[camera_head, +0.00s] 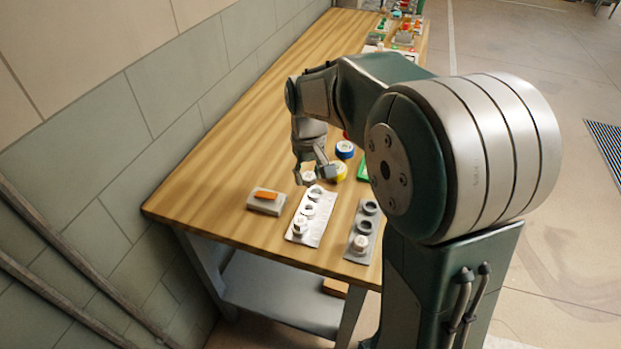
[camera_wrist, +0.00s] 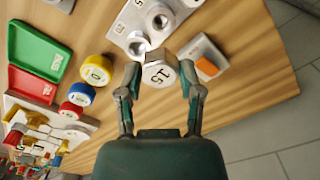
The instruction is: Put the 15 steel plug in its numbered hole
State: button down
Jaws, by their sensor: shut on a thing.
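My gripper (camera_wrist: 159,82) is shut on the steel plug marked 15 (camera_wrist: 159,72), whose numbered end faces the wrist camera. In the head view my gripper (camera_head: 316,173) holds the plug (camera_head: 308,177) above the table, just beyond the far end of a light steel plate (camera_head: 300,237). The plate has a row of round holes, and a plug stands at its near end. In the wrist view the plate (camera_wrist: 124,24) lies just beyond the held plug, with an open hole partly hidden by it. A number 15 shows near the plate's top edge.
A grey block with an orange top (camera_head: 266,200) stands left of the plate. A darker holed plate (camera_head: 352,247) lies to the right. Yellow (camera_wrist: 97,70), blue (camera_wrist: 81,94) and red round pieces, plus green (camera_wrist: 38,48) and red (camera_wrist: 32,86) trays, lie nearby.

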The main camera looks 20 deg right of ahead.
jog(key=shift+a+f, duration=0.1)
jog(key=shift+f, duration=3.15)
jog(key=shift+s+f, duration=0.1)
jog(key=shift+f, duration=0.9)
dwell(0.6)
jog(key=shift+c, duration=0.8)
grip_release()
jog(key=shift+r, duration=4)
